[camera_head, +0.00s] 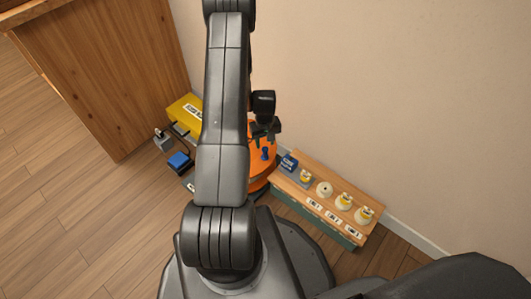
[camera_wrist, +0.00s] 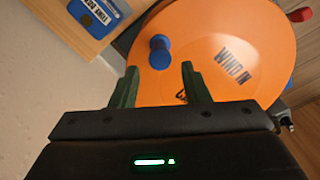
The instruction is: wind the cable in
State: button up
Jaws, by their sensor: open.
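An orange cable reel (camera_head: 261,160) stands on the floor by the wall, partly hidden behind my arm in the head view. In the wrist view its orange disc (camera_wrist: 225,50) carries the words "WIND IN" and a blue knob (camera_wrist: 160,52) near its left edge. The knob also shows in the head view (camera_head: 265,153). My gripper (camera_wrist: 158,80) is open and empty. Its two green fingers point at the disc, with the knob just beyond and between their tips, apparently not gripped. The cable itself cannot be made out.
A wooden-topped bench (camera_head: 312,190) with several cream dials and a blue labelled box (camera_head: 289,163) stands right of the reel. A yellow box (camera_head: 186,113) and a blue block (camera_head: 179,161) are to the left. A wooden cabinet (camera_head: 110,75) stands further left. Floor at far left is clear.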

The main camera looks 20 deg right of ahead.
aim_at(265, 148)
notch_tip(265, 148, down, 7)
jog(key=shift+r+b, duration=0.1)
jog(key=shift+b, duration=0.8)
grip_shut()
